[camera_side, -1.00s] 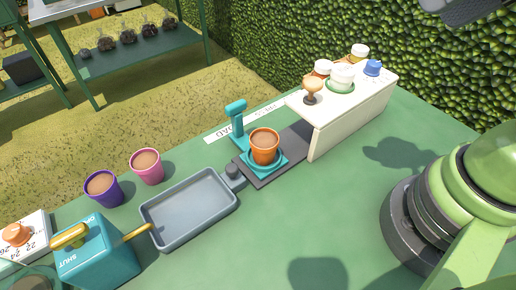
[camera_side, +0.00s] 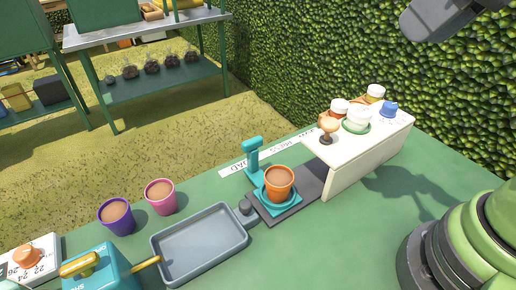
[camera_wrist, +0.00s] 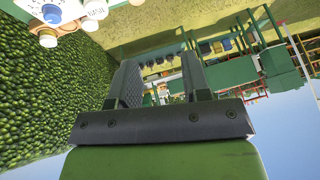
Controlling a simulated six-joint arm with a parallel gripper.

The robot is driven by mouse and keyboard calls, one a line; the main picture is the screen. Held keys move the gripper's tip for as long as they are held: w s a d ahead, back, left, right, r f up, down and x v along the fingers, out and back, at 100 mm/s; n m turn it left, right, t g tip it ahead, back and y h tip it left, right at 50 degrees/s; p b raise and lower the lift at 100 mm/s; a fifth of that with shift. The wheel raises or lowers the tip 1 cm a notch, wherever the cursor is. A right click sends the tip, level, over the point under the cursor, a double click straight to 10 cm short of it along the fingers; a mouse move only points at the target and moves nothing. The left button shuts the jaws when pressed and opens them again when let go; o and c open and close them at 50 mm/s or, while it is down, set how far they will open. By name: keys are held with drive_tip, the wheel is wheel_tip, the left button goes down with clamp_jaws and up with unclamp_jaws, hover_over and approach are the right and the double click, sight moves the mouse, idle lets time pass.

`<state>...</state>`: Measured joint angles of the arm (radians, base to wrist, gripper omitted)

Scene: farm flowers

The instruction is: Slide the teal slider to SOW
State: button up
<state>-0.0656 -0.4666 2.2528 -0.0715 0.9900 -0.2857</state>
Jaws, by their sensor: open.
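The teal slider (camera_side: 254,160) has an upright handle and a square teal base on a dark grey track, left of the white housing. An orange pot (camera_side: 280,182) filled with brown soil sits on its base. A label strip (camera_side: 233,168) behind the track reads LOAD at the slider's end and PRESS farther right; I cannot read SOW. My gripper (camera_wrist: 163,85) is open and empty in the wrist view, its two dark fingers apart and pointing away from the slider. In the side view, a dark part of my arm shows at the top right, high above the table.
The white housing (camera_side: 338,181) covers the track's right part and carries several jars and a wooden knob (camera_side: 328,128). A grey tray (camera_side: 158,250), purple pot (camera_side: 117,216), pink pot (camera_side: 160,196) and teal box (camera_side: 100,268) stand to the left. The front table is clear.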

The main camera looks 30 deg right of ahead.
drive_tip(key=w+a+n+g, duration=0.2)
drive_tip(key=w+n, duration=0.3)
drive_tip(key=w, duration=0.1)
drive_tip(key=n+g+h, duration=0.2)
drive_tip(key=n+g, duration=0.2)
drive_tip(key=n, duration=0.9)
hover_over(252, 140)
wheel_tip(252, 140, down, 15)
wheel_tip(252, 140, down, 9)
drive_tip(key=shift+f, duration=0.15)
drive_tip(key=shift+c, duration=0.2)
clamp_jaws()
